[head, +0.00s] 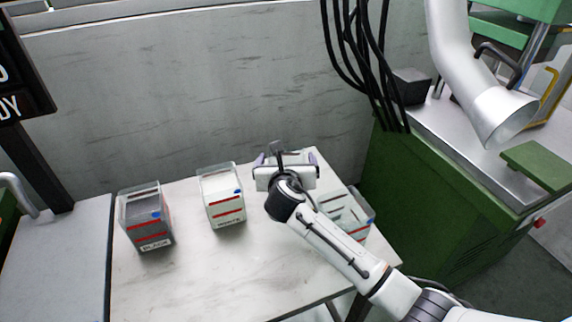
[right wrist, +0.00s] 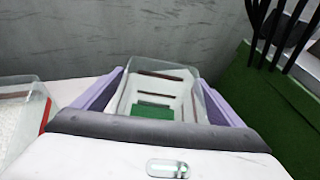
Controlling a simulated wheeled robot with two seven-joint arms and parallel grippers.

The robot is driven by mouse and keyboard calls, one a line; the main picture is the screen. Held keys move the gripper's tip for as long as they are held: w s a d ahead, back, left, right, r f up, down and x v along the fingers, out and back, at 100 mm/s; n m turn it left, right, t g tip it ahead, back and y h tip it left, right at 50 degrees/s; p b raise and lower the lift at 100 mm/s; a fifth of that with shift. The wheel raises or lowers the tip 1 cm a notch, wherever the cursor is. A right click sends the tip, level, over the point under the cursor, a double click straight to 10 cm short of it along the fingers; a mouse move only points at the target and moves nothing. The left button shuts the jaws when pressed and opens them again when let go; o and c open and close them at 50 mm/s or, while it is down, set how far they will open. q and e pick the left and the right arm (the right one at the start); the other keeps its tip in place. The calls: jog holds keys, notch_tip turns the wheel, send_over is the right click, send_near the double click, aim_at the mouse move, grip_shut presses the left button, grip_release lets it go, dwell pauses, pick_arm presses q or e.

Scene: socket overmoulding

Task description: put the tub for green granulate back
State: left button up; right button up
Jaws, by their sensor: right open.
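A clear tub with a green patch low inside, the tub for green granulate by its look (right wrist: 155,95), stands between the two purple fingers of my right gripper in the right wrist view. My right gripper (head: 286,166) is open over the back of the table in the head view. Its fingers flank the tub in the right wrist view (right wrist: 160,100); I cannot tell whether they touch it. In the head view the gripper and wrist hide most of that spot. My left gripper is not in view.
On the white table (head: 190,275) stand a tub with dark contents (head: 147,218) and a tub with white contents (head: 222,197), left of my gripper. Another tub (head: 359,229) is partly hidden behind my right arm. A green machine (head: 430,210) borders the right side; the wall is behind.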

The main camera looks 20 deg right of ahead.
jog(key=p+v, duration=0.1)
jog(key=v, duration=1.1)
jog(key=shift+p, duration=0.35)
jog(key=shift+w, duration=0.1)
